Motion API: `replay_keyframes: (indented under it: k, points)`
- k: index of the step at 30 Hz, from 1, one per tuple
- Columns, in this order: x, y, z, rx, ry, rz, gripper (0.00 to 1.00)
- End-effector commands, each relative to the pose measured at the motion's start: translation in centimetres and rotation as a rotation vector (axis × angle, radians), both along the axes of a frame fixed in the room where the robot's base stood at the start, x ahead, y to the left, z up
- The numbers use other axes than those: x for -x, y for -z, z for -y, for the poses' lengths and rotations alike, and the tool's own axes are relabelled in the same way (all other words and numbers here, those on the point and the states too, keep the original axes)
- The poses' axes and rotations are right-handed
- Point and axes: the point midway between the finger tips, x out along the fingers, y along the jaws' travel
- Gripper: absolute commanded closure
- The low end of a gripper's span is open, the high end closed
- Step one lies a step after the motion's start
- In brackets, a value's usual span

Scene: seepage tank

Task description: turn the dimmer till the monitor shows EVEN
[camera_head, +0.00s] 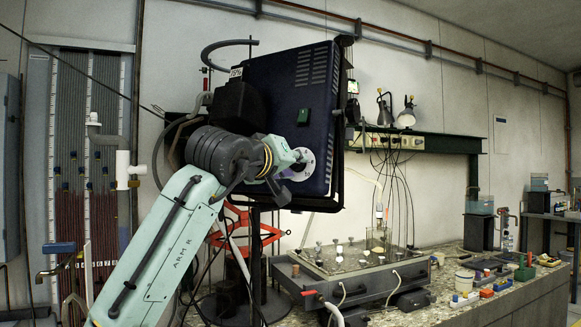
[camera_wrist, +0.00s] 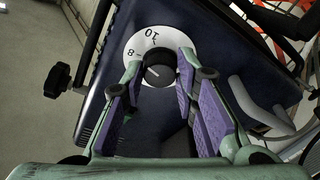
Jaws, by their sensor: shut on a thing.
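The dimmer is a black round knob (camera_wrist: 158,72) on a white dial plate (camera_wrist: 136,42) in the wrist view. The dial's printed numbers 8 and 10 show; the rest is covered. The dial plate also shows in the head view (camera_head: 308,164), on the side of a dark blue lamp housing (camera_head: 320,100). My gripper (camera_wrist: 160,68) is shut on the knob, one fingertip at each side of it. In the head view my gripper (camera_head: 296,160) reaches the dial from the left and hides the knob.
A shallow tank (camera_head: 350,265) with several knobs on top stands on the stone bench right of the lamp. Small boxes and bottles line the bench at right. A cable hangs near my arm.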

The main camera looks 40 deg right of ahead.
Motion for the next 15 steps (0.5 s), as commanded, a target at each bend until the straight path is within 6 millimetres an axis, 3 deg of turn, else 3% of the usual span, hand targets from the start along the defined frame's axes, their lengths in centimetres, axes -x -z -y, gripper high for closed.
replay_keyframes:
  k: [15]
  points:
    - [0.26, -0.20, 0.27, 0.158, -0.090, -0.409, 1.00]
